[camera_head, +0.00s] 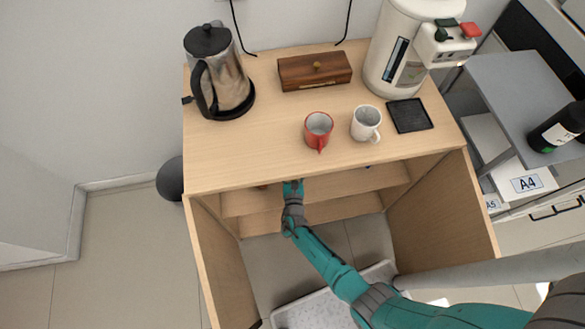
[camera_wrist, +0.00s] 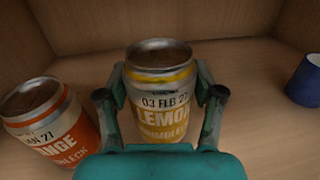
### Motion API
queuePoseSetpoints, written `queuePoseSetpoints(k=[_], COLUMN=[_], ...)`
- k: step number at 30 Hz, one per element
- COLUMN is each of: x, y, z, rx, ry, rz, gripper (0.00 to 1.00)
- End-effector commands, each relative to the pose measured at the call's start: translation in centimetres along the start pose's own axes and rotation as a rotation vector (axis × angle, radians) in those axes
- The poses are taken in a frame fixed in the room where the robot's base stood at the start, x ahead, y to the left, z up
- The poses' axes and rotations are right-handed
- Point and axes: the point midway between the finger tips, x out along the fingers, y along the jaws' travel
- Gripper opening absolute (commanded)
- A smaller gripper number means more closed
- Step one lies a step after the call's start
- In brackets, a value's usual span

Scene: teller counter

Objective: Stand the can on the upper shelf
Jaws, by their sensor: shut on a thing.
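In the wrist view, a silver and yellow can (camera_wrist: 160,90) labelled LEMON stands upright between the fingers of my gripper (camera_wrist: 160,100). The fingers are shut on it from both sides. The can is inside the wooden cabinet, on or just above a shelf board (camera_wrist: 240,110); its base is hidden by my gripper. In the head view, my gripper (camera_head: 293,188) reaches into the cabinet under the countertop, at the upper shelf (camera_head: 350,183). The can is hidden there by the countertop and my gripper.
An orange can (camera_wrist: 50,120) stands close at the left and a blue cup-like thing (camera_wrist: 304,82) at the right. A lower shelf (camera_head: 340,208) lies below.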

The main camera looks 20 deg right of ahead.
Motion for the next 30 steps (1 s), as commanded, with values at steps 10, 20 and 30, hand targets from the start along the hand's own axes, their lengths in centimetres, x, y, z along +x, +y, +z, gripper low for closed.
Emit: queuePoseSetpoints(k=[10,20,30], x=[0.1,0.1,0.0], y=[0.1,0.0,0.0], z=[-2.1,-2.4,-2.5], rx=[0.001,0.0,0.0], ry=[-0.002,-0.001,0.0], rz=[0.0,-0.001,-0.001], gripper=[0.07,0.07,0.92])
